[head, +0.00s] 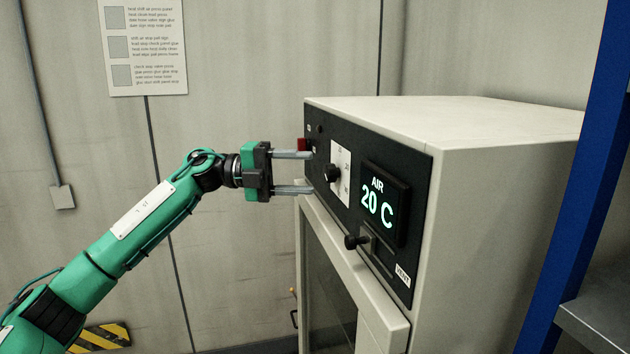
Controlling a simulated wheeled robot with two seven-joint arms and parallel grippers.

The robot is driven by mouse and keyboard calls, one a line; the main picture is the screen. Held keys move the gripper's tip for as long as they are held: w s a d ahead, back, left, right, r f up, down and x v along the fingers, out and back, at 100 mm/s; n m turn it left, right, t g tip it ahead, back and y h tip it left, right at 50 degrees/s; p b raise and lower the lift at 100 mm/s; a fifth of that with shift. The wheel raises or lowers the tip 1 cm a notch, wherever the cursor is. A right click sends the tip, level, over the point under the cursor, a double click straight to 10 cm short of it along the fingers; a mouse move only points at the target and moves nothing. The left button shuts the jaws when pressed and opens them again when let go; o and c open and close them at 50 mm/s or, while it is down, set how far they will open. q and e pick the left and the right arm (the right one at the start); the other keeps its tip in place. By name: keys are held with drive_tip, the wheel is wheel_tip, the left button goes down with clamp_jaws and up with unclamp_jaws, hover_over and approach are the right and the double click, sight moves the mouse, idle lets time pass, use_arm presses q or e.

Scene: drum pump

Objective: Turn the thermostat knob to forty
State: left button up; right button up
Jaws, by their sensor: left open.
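The thermostat knob (333,173) is a small black knob on a white dial plate (343,163), on the black front panel of a cream oven-like cabinet (480,130). The plate's small markings are too small to read. A display (384,200) right of the knob reads "AIR 20 C". My left gripper (309,172) is open and empty. Its two fingers point right toward the panel, one higher and one lower, with tips at the panel's left part, left of the knob. I cannot tell whether they touch the panel. My right gripper is not in view.
A red switch (303,145) sits by the upper finger. A black vent lever (356,241) sticks out below the display. The cabinet's glazed door (330,290) is below. A blue post (580,180) and grey shelf (600,315) stand at right.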

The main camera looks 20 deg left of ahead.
use_arm(q)
drive_tip(key=s+a+b, duration=0.2)
drive_tip(key=a+b, duration=0.1)
drive_tip(key=a, duration=0.7)
drive_tip(key=shift+f, duration=0.1)
